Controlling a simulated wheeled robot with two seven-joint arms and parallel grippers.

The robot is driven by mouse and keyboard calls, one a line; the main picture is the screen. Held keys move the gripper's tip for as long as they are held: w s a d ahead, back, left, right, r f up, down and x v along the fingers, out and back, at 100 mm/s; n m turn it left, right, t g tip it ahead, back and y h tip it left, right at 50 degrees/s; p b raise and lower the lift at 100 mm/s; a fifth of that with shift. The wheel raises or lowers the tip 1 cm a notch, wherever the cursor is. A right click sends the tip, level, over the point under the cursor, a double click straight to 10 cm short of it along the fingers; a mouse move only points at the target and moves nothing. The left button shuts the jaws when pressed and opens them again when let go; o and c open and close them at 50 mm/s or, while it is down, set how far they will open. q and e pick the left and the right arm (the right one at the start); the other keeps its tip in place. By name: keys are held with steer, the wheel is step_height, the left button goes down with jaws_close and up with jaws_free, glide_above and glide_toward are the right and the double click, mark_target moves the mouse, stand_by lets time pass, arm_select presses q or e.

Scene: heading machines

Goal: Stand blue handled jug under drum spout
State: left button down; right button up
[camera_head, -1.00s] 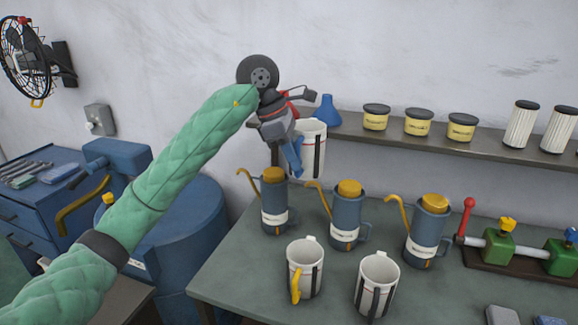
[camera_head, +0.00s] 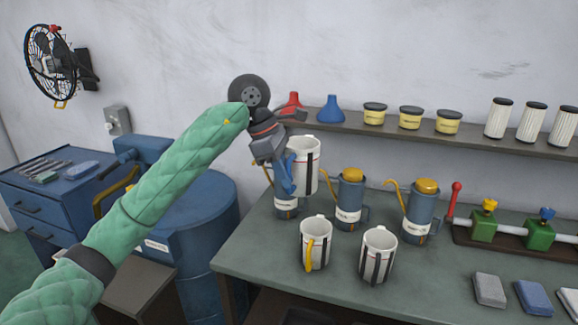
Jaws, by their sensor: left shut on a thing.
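The blue handled jug (camera_head: 304,168) is white with dark stripes and is held upright in the air. My left gripper (camera_head: 286,178) is shut on its blue handle, at the jug's left side. The blue drum (camera_head: 190,222) stands at the left of the bench, partly behind my left arm. A yellow bent part (camera_head: 104,197) shows beside my arm near the drum; I cannot make out the spout clearly. My right gripper is not in view.
A yellow-handled jug (camera_head: 315,243) and a dark-handled jug (camera_head: 377,254) stand on the green bench (camera_head: 250,255). Two more oil cans (camera_head: 350,203) stand behind them. A low brown-grey surface (camera_head: 135,290) lies before the drum. The wall shelf (camera_head: 350,129) holds funnels and tins.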

arm_select(q)
steer(key=s+a+f+m+g+y, duration=0.1)
steer(key=s+a+f+m, duration=0.2)
steer(key=f, duration=0.8)
steer(key=s+a+f+m+g+y, duration=0.1)
steer(key=s+a+f+m, duration=0.2)
steer(key=a+f+m, duration=0.4)
steer(key=s+a+f+m+g+y, duration=0.1)
steer(key=s+a+f+m+y, duration=0.1)
steer(key=a+f+m, duration=0.3)
steer(key=s+a+f, duration=0.1)
steer(key=a+f, duration=0.3)
steer(key=f, duration=0.7)
steer(key=shift+m+g, duration=0.3)
steer(key=shift+g, duration=0.1)
